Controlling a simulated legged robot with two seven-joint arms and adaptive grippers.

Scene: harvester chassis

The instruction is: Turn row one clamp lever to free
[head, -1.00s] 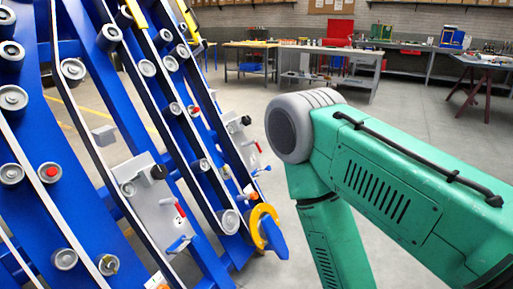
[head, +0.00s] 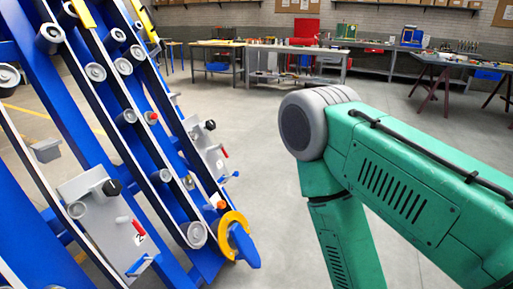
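The blue harvester chassis (head: 85,145) with long slanted rails fills the left of the head view. A grey plate (head: 88,205) marked 2 carries a black knob (head: 112,187), a red lever (head: 131,227) and a blue lever (head: 139,265). A similar farther plate (head: 203,143) carries a black knob (head: 210,125), a red lever (head: 224,153) and a small blue lever (head: 231,176). I cannot read a number on the farther plate. My green right arm crosses the right side, apart from the chassis, its lower end cut off by the frame. Neither gripper shows.
A yellow ring (head: 232,222) with a blue part sits at the chassis's lower end. Grey rollers (head: 194,234) line the rails. Workbenches (head: 297,50) stand along the back wall. Open floor (head: 245,125) lies between the chassis and the benches.

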